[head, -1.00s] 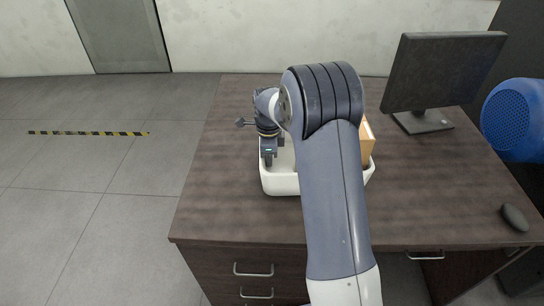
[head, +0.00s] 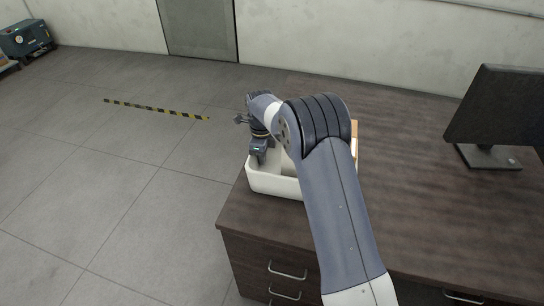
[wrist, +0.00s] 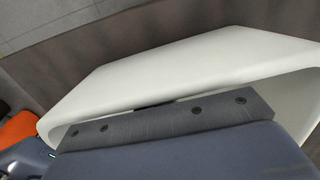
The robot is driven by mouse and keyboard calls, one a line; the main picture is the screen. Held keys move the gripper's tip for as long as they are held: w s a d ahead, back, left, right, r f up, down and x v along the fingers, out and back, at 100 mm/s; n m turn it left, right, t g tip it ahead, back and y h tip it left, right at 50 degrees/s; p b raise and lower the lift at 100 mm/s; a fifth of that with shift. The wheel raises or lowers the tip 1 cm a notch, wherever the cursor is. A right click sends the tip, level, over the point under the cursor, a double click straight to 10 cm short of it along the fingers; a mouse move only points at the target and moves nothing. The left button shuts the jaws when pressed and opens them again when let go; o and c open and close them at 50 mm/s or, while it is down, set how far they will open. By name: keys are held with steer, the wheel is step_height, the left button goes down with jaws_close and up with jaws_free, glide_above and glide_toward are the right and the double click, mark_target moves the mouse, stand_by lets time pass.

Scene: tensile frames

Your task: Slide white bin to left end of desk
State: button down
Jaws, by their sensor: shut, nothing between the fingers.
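The white bin (head: 275,184) stands on the desk (head: 400,220) at its left end, its left side close to the left edge. My gripper (head: 257,160) points down at the bin's left side, its lower end within the rim. It is shut with nothing held. In the wrist view the white wall (wrist: 190,65) of the bin runs just beyond the grey gripper body; the fingertips are hidden there, and I cannot tell whether they touch the wall. My arm hides much of the bin's right side.
A tan box (head: 354,140) shows partly behind my arm, at the bin's right side. A monitor (head: 500,115) stands at the desk's right. The desk between bin and monitor is clear. Open floor (head: 120,190) lies left of the desk.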

step_height(320, 180, up, 11)
stand_by(0.7)
steer(key=shift+f, duration=0.15)
step_height(320, 180, down, 11)
steer(key=shift+r, duration=0.15)
steer(key=shift+s+d, duration=0.15)
steer(key=shift+d, duration=0.75)
steer(key=shift+s+d+b, duration=0.1)
steer(key=shift+d+b, duration=0.2)
steer(key=shift+d, duration=0.1)
